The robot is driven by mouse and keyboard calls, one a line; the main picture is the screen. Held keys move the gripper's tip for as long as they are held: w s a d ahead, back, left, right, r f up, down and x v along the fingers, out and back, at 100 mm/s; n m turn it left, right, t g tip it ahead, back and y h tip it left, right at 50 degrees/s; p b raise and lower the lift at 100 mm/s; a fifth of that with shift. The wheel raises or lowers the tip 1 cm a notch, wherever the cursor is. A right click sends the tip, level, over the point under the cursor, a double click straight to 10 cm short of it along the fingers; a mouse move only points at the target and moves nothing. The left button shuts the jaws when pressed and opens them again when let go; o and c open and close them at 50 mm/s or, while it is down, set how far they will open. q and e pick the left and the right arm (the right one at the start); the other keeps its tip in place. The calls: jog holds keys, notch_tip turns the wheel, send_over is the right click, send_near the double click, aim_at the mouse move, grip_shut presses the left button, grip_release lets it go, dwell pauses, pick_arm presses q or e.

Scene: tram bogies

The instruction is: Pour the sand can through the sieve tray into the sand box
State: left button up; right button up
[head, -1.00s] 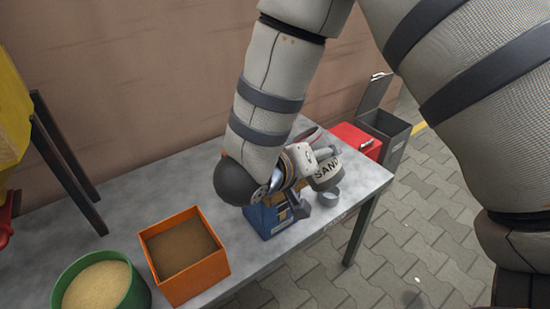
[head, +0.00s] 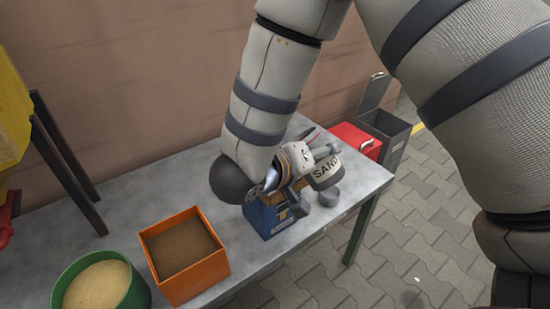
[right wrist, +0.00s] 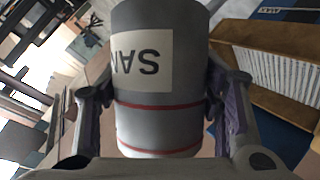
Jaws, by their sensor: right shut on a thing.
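A blue box (head: 264,220) stands below and left of the can, partly hidden by my arm. A wood-framed, striped tray-like thing (right wrist: 275,70) shows beside the can in the right wrist view; I cannot tell for sure that it is the sieve tray. My left gripper is not in view.
An orange box (head: 205,278) of brown material and a green tub (head: 137,293) of pale grains stand at the table's left. A red box (head: 350,140) and an open grey bin (head: 393,131) are beyond its right end. Bare table (head: 120,222) lies behind the orange box.

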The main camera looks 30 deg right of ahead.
jog(key=shift+f+n+g+h, duration=0.3)
jog(key=shift+f+n+g, duration=0.15)
jog(key=shift+n, duration=0.25)
dwell(2.5)
jog(key=shift+r+n+g+h, duration=0.3)
jog(key=shift+r+n+g, duration=0.15)
jog(key=shift+r+n, duration=0.05)
dwell(2.0)
jog(key=shift+w+f+n+g+b, duration=0.15)
jog(key=shift+f+n+g+b, duration=0.15)
jog(key=shift+n+g+b, duration=0.15)
dwell(1.8)
